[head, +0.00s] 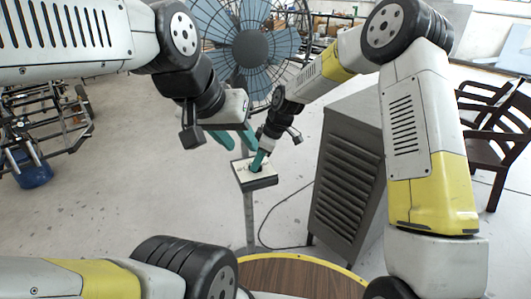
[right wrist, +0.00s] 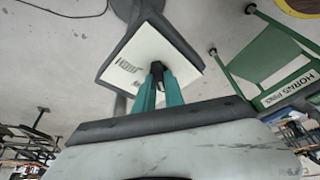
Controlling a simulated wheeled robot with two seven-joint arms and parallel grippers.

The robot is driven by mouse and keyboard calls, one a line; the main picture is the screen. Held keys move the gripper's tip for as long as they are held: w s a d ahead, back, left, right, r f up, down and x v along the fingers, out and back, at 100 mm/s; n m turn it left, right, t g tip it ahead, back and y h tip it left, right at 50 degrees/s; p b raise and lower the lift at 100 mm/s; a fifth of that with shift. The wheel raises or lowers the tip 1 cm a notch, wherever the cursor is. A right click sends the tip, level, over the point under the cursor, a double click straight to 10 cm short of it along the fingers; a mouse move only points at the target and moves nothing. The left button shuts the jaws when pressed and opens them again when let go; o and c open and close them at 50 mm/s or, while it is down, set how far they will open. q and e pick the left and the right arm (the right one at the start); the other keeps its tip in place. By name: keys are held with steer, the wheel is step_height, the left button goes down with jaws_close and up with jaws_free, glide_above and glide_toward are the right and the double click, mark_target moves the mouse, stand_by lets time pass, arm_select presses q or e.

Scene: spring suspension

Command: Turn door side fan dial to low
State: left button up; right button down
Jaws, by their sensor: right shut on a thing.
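A small control box (head: 262,183) with a pale top plate stands on a thin post below the large blue-bladed fan (head: 250,45). In the right wrist view the plate (right wrist: 128,62) has dark printed lettering, too unclear to read. My right gripper (head: 256,166) has its teal fingers down at the plate. In the right wrist view the fingers (right wrist: 158,88) are shut on a dark dial (right wrist: 157,67), mostly hidden between them. The dial's setting cannot be told. My left gripper (head: 236,139) is open and empty, its teal fingers apart just above and left of the box.
A grey louvered cabinet (head: 348,165) stands right of the post. Dark wooden chairs (head: 498,125) are at the far right. A blue bucket (head: 30,168) and metal frame are at left. A green stand (right wrist: 262,72) shows in the right wrist view. Floor left of the post is clear.

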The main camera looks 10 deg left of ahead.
steer(key=m+t, duration=0.1)
steer(key=m, duration=0.1)
steer(key=m+t, duration=0.1)
steer(key=m, duration=0.2)
steer(key=shift+s+a, duration=0.1)
steer(key=shift+s, duration=0.1)
steer(key=m+t+h, duration=0.1)
steer(key=m, duration=0.5)
steer(key=shift+t+h, duration=0.4)
steer(key=c, duration=1.4)
jaws_free()
steer(key=shift+c, duration=0.2)
steer(key=v, duration=0.7)
steer(key=shift+s+r, duration=0.2)
steer(key=shift+r, duration=0.2)
